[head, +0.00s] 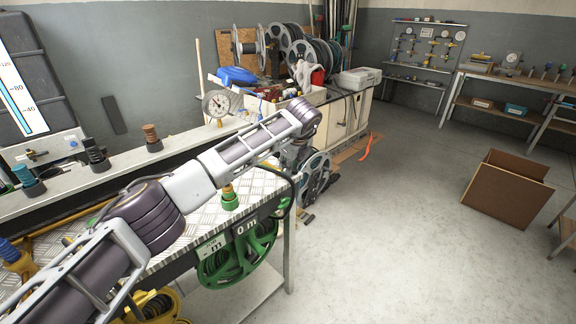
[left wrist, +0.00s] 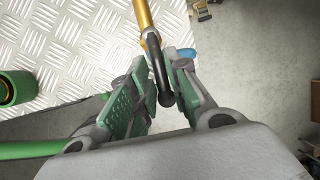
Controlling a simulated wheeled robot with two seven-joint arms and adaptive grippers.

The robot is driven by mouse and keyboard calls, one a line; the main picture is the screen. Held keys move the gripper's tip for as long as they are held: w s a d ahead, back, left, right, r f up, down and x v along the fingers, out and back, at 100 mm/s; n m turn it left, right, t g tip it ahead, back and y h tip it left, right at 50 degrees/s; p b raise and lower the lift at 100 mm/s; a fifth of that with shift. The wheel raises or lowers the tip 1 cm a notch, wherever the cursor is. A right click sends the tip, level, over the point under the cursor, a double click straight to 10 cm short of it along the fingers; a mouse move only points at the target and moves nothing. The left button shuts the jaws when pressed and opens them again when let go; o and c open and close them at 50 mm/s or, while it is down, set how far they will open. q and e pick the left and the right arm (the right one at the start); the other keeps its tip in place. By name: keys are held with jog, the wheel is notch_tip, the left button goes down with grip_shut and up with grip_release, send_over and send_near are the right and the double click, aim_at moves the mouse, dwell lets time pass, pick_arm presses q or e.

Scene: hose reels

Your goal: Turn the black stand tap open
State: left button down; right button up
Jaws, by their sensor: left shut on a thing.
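In the left wrist view my left gripper (left wrist: 160,58) has its green-padded fingers closed around the black lever (left wrist: 158,72) of the stand tap. A gold-coloured stem (left wrist: 144,16) runs from the lever toward the top of the picture. The lever's dark rounded end sticks out between the pads toward the wrist. In the head view the left gripper (head: 291,157) is a dark shape below the end of my arm, at the right end of the tread-plate bench (head: 205,222). My arm hides much of the tap there. My right gripper is not in view.
A green fitting (head: 230,199) stands on the bench, and a green hose reel (head: 238,258) hangs below its edge. A dial gauge (head: 216,104) and fittings line the back ledge. Grey reels (head: 315,178) stand beyond. Open floor lies right, with a cardboard box (head: 507,192).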

pick_arm(q)
jog(key=shift+s+d+f, duration=0.2)
jog(key=shift+d+f, duration=0.05)
jog(key=c, duration=1.5)
grip_release()
jog(key=shift+o, duration=0.2)
jog(key=shift+w+r, duration=0.1)
jog(key=shift+r, duration=0.05)
jog(key=shift+a+r, duration=0.1)
jog(key=shift+r, duration=0.05)
jog(key=v, duration=1.1)
jog(key=shift+s+r, duration=0.2)
jog(key=shift+r, duration=0.1)
